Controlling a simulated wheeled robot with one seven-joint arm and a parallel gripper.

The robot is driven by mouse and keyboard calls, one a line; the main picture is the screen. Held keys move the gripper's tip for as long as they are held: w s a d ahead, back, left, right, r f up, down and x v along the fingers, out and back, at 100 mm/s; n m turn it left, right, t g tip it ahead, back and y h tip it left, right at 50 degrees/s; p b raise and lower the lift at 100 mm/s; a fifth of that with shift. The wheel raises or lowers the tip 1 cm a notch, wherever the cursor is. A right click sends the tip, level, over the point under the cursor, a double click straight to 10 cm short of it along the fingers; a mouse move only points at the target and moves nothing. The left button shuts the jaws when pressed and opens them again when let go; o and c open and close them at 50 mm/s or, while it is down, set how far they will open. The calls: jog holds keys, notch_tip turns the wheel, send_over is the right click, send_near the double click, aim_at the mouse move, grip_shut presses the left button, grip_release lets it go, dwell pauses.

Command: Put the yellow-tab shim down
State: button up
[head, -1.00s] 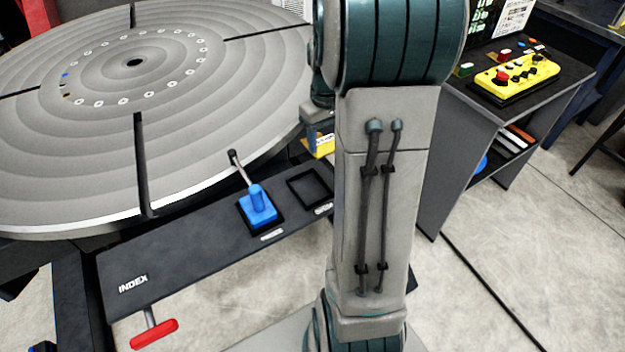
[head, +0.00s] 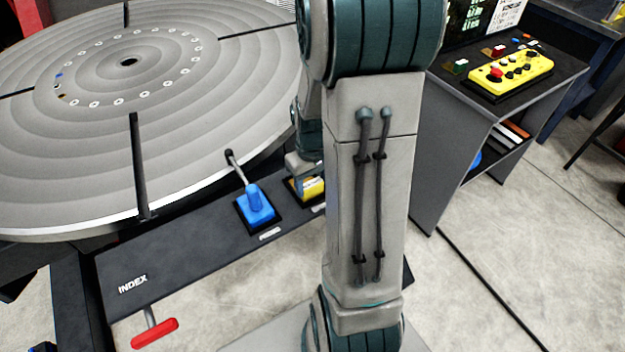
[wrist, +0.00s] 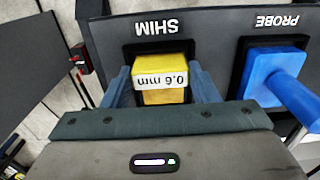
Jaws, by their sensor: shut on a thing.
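The yellow-tab shim (wrist: 162,97), labelled "0.6 mm", is between the two fingers of my gripper (wrist: 164,84) in the wrist view. My gripper is shut on it. The shim is over or in the black recess (wrist: 130,53) by the "SHIM" label; I cannot tell whether it touches the bottom. In the head view the yellow shim (head: 313,187) shows at the recess (head: 292,190), partly hidden by my gripper and arm.
A blue probe (head: 255,206) stands in the neighbouring "PROBE" recess, right of the shim in the wrist view (wrist: 275,75). The large round table (head: 90,150) is close behind the shelf (head: 190,255). A red-handled lever (head: 155,333) hangs at the shelf's front left.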

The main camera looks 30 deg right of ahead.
aim_at(312, 183)
jog(key=shift+f, duration=0.15)
jog(key=o, duration=1)
notch_tip(312, 183, up, 11)
jog(key=shift+s+a+r+t, duration=0.5)
jog(key=shift+s+a+r, duration=0.35)
jog(key=shift+s+a, duration=1)
jog(key=shift+s+a+r+t, duration=0.5)
jog(key=shift+s+a+r, duration=0.35)
jog(key=shift+s+a, duration=0.95)
jog(key=shift+s+a+r+t, duration=0.5)
jog(key=shift+s+a+r, duration=0.55)
jog(key=shift+a, duration=1.35)
